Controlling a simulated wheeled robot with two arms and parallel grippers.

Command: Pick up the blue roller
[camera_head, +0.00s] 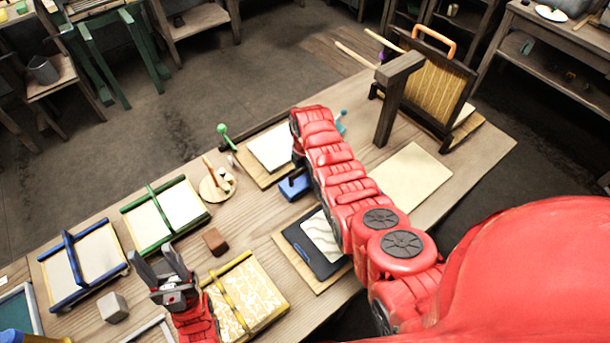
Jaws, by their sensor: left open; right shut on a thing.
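The blue roller (341,120) shows only in part, as a light blue handle with a rounded end, just right of my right forearm. My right arm crosses the table and its wrist (299,156) is bent down near the far white sheet. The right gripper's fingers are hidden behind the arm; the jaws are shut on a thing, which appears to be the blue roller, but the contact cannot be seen. My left gripper (159,263) is open and empty, above the front left of the table, well away from the roller.
A green roller (225,135) stands left of the white sheet (271,148). A blue box (294,187) and a dark framed block (311,245) lie beside my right arm. Framed moulds (165,216) fill the left; a mould (441,88) hangs on a stand at right.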

